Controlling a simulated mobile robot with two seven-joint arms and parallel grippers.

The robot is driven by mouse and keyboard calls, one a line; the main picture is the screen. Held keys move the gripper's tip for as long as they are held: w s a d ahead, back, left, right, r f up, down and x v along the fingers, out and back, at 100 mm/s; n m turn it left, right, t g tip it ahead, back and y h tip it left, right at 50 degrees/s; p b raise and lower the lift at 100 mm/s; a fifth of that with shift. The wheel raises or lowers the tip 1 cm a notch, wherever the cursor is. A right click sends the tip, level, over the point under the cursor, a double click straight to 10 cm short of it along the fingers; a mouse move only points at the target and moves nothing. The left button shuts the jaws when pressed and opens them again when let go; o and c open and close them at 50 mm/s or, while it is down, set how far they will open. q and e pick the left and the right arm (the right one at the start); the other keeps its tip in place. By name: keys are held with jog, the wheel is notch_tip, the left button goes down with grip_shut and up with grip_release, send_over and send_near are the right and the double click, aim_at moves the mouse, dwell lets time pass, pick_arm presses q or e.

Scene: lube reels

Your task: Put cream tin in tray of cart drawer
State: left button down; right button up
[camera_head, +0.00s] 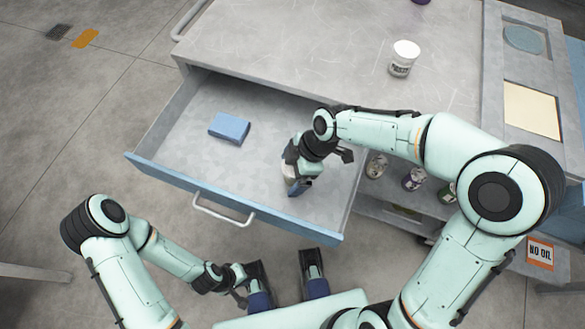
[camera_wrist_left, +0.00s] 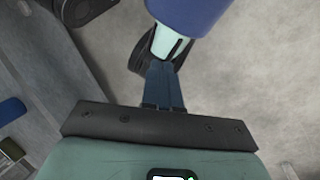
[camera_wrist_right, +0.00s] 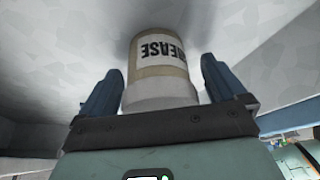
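The cream tin, with a white label reading GREASE, shows in the right wrist view (camera_wrist_right: 160,65) between the fingers of my right gripper (camera_wrist_right: 163,82). The fingers are spread wide at either side of the tin, with a narrow gap at the right finger. In the head view my right gripper (camera_head: 297,186) is down inside the open drawer and partly hides the tin (camera_head: 289,171). The drawer's tray (camera_head: 185,125) has a bare grey floor. My left gripper (camera_head: 242,298) is low in front of the drawer; its fingers are together and empty in the left wrist view (camera_wrist_left: 162,80).
A blue block (camera_head: 229,128) lies in the drawer, left of my right gripper. A white labelled tin (camera_head: 403,58) stands on the cart top (camera_head: 300,50). Several tins sit on a shelf (camera_head: 400,212) right of the drawer. The drawer's front wall (camera_head: 230,205) has a handle.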

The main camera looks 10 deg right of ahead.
jog(key=shift+r, duration=0.3)
pick_arm(q)
jog(key=shift+s+r+p, duration=0.25)
jog(key=shift+r+p, duration=0.25)
jog(key=shift+p, duration=0.1)
jog(key=shift+s+r+p, duration=0.2)
jog(key=shift+r+p, duration=0.25)
jog(key=shift+p, duration=0.15)
pick_arm(e)
jog(key=v, duration=1.1)
jog(key=shift+d+r, duration=0.15)
jog(key=shift+r, duration=0.25)
pick_arm(q)
jog(key=shift+s, duration=0.1)
